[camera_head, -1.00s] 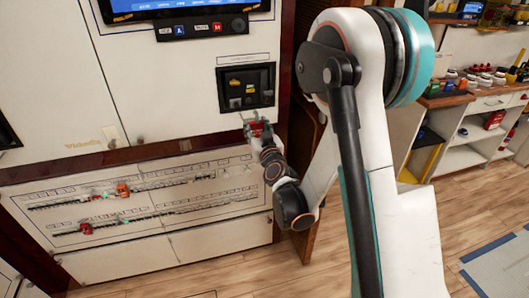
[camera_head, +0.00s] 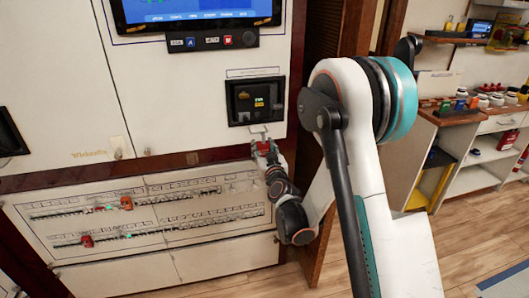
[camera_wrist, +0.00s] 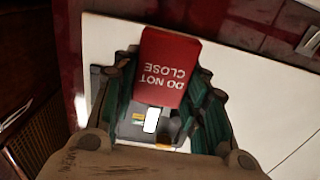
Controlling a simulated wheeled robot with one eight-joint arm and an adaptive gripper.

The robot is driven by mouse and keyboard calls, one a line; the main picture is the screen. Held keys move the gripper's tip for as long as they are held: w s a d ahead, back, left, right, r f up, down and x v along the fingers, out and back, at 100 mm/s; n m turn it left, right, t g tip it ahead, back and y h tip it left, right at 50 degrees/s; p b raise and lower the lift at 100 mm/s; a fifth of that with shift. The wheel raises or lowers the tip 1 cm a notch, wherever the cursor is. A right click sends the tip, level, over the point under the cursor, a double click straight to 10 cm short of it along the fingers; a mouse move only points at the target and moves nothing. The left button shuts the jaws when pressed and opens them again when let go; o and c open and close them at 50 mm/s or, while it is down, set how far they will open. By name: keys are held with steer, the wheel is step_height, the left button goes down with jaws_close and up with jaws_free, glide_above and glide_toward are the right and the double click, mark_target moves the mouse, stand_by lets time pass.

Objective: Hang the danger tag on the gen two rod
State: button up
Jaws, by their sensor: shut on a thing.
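The red danger tag (camera_wrist: 170,68), lettered "DO NOT CLOSE", shows upside down in the wrist view, between the fingers of my gripper (camera_wrist: 160,95). My gripper is shut on it. In the head view my gripper (camera_head: 263,140) is just below the black recessed box (camera_head: 242,117) on the cabinet front, with a bit of red between its fingers. Small lit yellow and green parts show inside the box. I cannot pick out the gen two rod for certain, nor tell whether the tag touches anything.
Below is a white breaker panel (camera_head: 215,226) with two rows of small switches. A red block (camera_head: 126,203) sits on the upper row and another red block (camera_head: 87,241) on the lower. A screen (camera_head: 195,10) is above. Shelves (camera_head: 490,165) stand at right beyond clear wood floor.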

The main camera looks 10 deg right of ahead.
steer(key=shift+w+f, duration=0.2)
steer(key=shift+w, duration=0.65)
steer(key=shift+w+f, duration=0.15)
steer(key=shift+w, duration=0.65)
steer(key=shift+w+f, duration=0.2)
steer(key=shift+w, duration=0.65)
steer(key=o, duration=1.1)
steer(key=shift+o, duration=0.2)
